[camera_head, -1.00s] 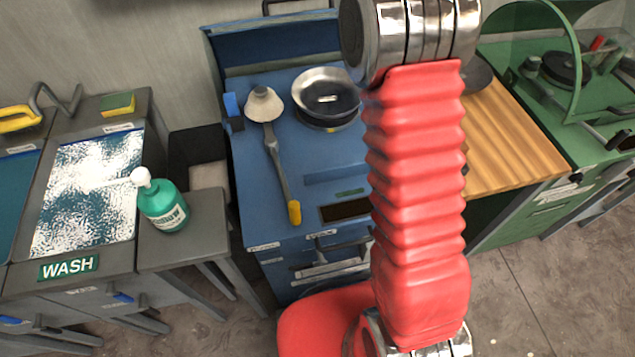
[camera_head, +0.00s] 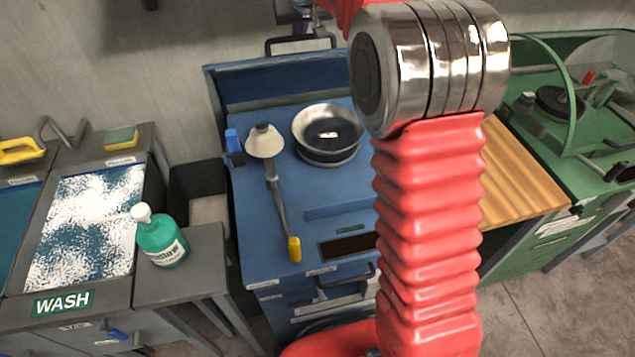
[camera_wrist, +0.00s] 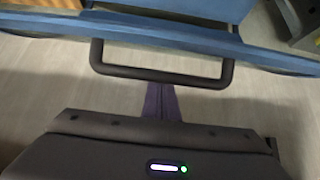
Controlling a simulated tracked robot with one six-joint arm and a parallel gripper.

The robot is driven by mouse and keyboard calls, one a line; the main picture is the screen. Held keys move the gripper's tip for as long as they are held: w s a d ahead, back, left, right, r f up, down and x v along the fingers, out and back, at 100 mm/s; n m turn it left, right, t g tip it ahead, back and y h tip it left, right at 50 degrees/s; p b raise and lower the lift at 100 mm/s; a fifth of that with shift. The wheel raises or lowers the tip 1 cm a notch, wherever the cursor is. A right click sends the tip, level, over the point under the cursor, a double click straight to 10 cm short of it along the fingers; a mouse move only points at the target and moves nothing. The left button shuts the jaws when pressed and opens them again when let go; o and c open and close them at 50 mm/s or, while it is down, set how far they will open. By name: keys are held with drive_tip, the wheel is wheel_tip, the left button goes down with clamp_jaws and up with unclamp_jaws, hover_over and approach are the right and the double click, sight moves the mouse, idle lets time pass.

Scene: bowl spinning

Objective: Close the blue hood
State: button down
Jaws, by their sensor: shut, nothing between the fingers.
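The blue hood (camera_head: 275,88) stands raised at the back of the blue station, against the wall. Its dark U-shaped handle (camera_head: 300,41) sticks up from its top edge. In the wrist view the hood's blue edge (camera_wrist: 150,38) crosses the top, with the handle (camera_wrist: 205,79) below it. My gripper (camera_head: 296,14) is at the top of the head view, close to the handle and partly cut off by the frame. In the wrist view my shut, empty gripper (camera_wrist: 162,90) has its fingertips close to the handle's bar; I cannot tell whether they touch.
A pan (camera_head: 330,132), a white-headed tool (camera_head: 266,142) with a yellow-ended handle and a blue item (camera_head: 233,142) sit on the blue counter. A green soap bottle (camera_head: 161,240) stands left, by the wash basin (camera_head: 82,225). A wooden board (camera_head: 525,175) lies right.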

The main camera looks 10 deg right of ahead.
drive_tip(key=shift+s+f, duration=0.25)
drive_tip(key=shift+s, duration=1.1)
drive_tip(key=s, duration=0.4)
drive_tip(key=shift+r, duration=0.4)
drive_tip(key=shift+s+r, duration=0.35)
drive_tip(key=shift+s, duration=0.3)
drive_tip(key=shift+s+r, duration=0.35)
drive_tip(key=shift+s, duration=0.3)
drive_tip(key=shift+s+r, duration=0.35)
drive_tip(key=shift+s, duration=0.3)
